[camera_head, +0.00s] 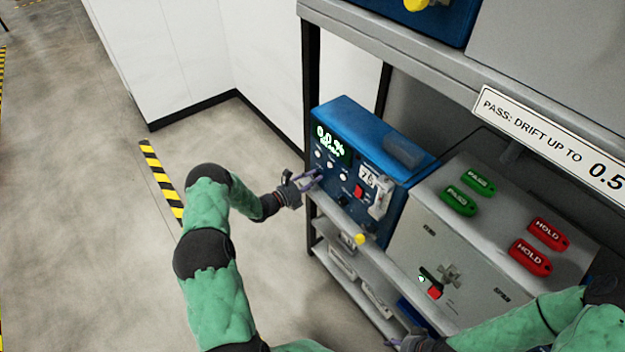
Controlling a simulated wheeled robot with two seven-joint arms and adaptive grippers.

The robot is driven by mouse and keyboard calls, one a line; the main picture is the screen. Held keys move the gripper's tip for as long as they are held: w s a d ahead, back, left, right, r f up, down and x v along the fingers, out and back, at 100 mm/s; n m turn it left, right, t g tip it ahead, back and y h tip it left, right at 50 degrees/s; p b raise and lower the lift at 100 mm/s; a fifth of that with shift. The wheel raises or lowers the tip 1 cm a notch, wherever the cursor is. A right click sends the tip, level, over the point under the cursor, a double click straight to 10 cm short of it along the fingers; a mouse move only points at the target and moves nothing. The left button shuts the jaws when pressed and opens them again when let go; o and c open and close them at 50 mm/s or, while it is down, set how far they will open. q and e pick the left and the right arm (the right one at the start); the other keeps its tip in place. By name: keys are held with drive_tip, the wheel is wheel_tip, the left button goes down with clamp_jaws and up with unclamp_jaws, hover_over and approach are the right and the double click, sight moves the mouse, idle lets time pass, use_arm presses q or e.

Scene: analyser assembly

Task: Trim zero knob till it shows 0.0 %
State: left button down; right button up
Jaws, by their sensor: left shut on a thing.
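The blue analyser (378,128) stands on the shelf at the centre of the head view. Its green display (331,141) reads 0.0 %, with a smaller line below that I cannot read clearly. My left gripper (314,178) is at the lower left of the analyser's front panel, shut on the zero knob, which its fingers mostly hide. My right gripper (394,342) shows only in part at the bottom edge, low in front of the shelf and away from the analyser. Its jaw state is unclear.
A grey cabinet (430,240) beside the analyser carries green PASS tags (459,200) and red HOLD tags (531,257). A red switch (358,191) and a white sample holder (380,198) are on the analyser panel. A sign (545,130) hangs above.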

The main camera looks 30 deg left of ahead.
use_arm(q)
drive_tip(key=shift+w+a+r, duration=0.1)
drive_tip(key=shift+r, duration=0.2)
drive_tip(key=c, duration=1)
unclamp_jaws()
drive_tip(key=shift+o, duration=0.3)
drive_tip(key=shift+f, duration=0.1)
drive_tip(key=shift+f, duration=0.1)
drive_tip(key=v, duration=1.2)
